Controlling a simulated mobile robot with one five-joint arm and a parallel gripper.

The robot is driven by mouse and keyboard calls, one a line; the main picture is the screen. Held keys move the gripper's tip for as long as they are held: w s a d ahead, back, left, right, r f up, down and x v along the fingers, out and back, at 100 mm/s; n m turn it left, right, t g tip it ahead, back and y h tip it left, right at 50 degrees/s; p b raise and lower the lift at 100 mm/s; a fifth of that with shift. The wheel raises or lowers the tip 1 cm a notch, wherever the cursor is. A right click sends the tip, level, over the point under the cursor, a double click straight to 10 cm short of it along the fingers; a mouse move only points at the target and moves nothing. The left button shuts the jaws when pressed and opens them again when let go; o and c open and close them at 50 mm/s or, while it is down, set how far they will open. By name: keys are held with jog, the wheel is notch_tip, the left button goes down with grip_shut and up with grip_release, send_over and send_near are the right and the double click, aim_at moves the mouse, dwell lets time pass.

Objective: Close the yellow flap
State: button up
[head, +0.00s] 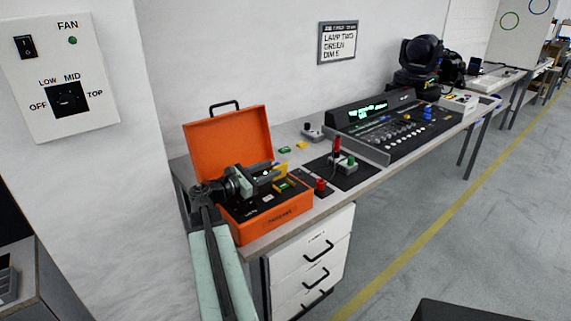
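An orange case (273,229) stands on the near end of the bench with its lid (228,143) raised. Inside it, a small yellow piece (281,168), which looks like the yellow flap, stands up from the dark panel, with a green piece (283,187) just below it. My gripper (272,174) reaches over the case from the left, with its tips close to the yellow piece. I cannot tell whether they touch it. The gripper hides part of the case's inside and is too small to show how far its fingers are apart.
Loose green (284,150) and yellow (302,144) pieces lie behind. White drawers (312,270) stand below the bench.

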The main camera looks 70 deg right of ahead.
aim_at(287, 168)
jog(key=x, duration=0.6)
jog(key=shift+s+d, duration=0.15)
jog(key=shift+d, duration=0.2)
grip_shut()
jog(key=m, duration=0.1)
jog(key=s+a+m, duration=0.1)
jog(key=shift+s+m, duration=0.1)
jog(key=shift+m, duration=0.2)
jog(key=shift+s+a+f+m, duration=0.1)
jog(key=shift+s+m, duration=0.1)
jog(key=shift+m, duration=0.4)
jog(key=shift+s+a+m, duration=0.1)
jog(key=shift+s+m, duration=0.05)
jog(key=shift+m, duration=0.45)
jog(key=shift+d, duration=0.1)
grip_release()
